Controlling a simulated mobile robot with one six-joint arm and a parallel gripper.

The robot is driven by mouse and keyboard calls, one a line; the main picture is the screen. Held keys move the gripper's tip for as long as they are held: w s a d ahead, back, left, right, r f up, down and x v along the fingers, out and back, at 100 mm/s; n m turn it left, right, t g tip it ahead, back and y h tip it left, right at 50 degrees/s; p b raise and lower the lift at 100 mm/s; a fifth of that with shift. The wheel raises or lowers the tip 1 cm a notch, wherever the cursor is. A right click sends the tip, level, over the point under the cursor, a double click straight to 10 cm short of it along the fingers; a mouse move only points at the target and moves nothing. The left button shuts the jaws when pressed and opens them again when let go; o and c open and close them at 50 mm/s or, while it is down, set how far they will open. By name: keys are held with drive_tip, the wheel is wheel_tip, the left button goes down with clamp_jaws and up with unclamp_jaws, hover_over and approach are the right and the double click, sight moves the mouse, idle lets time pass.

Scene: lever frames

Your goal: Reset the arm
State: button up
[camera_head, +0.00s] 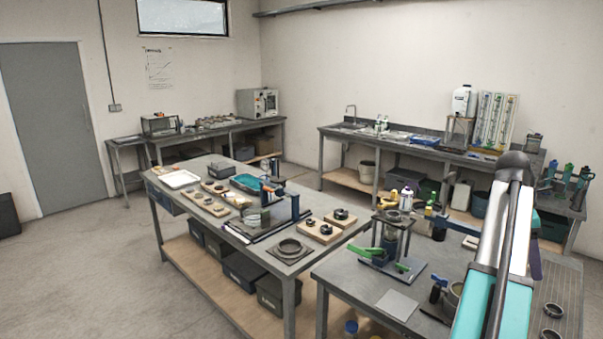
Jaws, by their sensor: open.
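My arm runs up the right side of the head view, with teal and white links and a dark joint at the top. The end of the arm does not show clearly, and I cannot see my gripper's fingers. The arm stands in front of the right-hand workbench (345,272) and hides part of it.
A press-like device with green handles (388,240) stands on that bench, beside a flat light plate (397,305). A middle table (215,222) carries trays and ringed wooden blocks (318,230). Benches line the back walls. Open floor (90,270) lies at left.

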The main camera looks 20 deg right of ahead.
drive_tip(key=w+a+f+n+g+b, duration=0.1)
drive_tip(key=w+a+f+n, duration=0.1)
drive_tip(key=w+a+f, duration=0.55)
drive_tip(key=w+a+f+n+b, duration=0.15)
drive_tip(key=w+a+f, duration=0.25)
drive_tip(key=w+f, duration=0.6)
drive_tip(key=w+a+f+n+g+y+b, duration=0.1)
drive_tip(key=w+a+f+n, duration=0.1)
drive_tip(key=a+f, duration=0.8)
drive_tip(key=w+a+f+n+b, duration=0.1)
drive_tip(key=a+f+n, duration=0.1)
drive_tip(key=a+f, duration=0.85)
drive_tip(key=s+a+f+g+b, duration=0.1)
drive_tip(key=s+a+f, duration=0.2)
drive_tip(key=a+f, duration=0.65)
drive_tip(key=s+a+f+b, duration=0.1)
drive_tip(key=s+a+f, duration=0.3)
drive_tip(key=a+f, duration=0.55)
drive_tip(key=s+a+f+m+y+b, duration=0.1)
drive_tip(key=s+a+f+m+y, duration=0.1)
drive_tip(key=s+a+f+m, duration=1)
drive_tip(key=s+f+m, duration=0.3)
drive_tip(key=shift+f+t, duration=0.3)
